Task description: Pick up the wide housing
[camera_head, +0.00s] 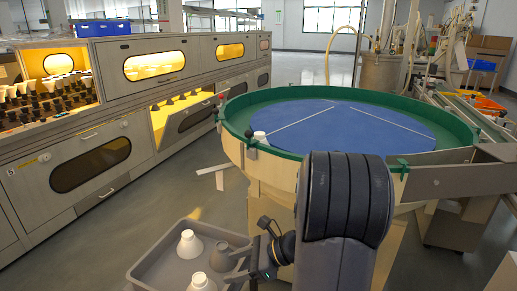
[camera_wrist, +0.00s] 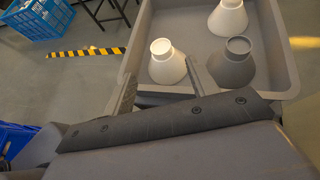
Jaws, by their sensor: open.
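A grey tray (camera_wrist: 284,50) holds three cone-shaped housings, all standing narrow end up. One white housing (camera_wrist: 167,66) is nearest my fingers; it also shows in the head view (camera_head: 201,283). A grey housing (camera_wrist: 232,66) stands right of it in the wrist view, and in the head view (camera_head: 221,258). Another white housing (camera_wrist: 228,18) stands farther off, also in the head view (camera_head: 189,244). I cannot tell for sure which is the wide one. My gripper (camera_head: 228,266) is open, with its fingers on either side of the nearest white housing in the wrist view. Contact cannot be judged.
A round green-rimmed table (camera_head: 290,155) with a blue surface stands behind my arm. A long cabinet line (camera_head: 90,165) with lit windows runs along the left. A blue crate (camera_wrist: 35,15) and striped floor tape (camera_wrist: 88,52) lie beyond the tray's left side.

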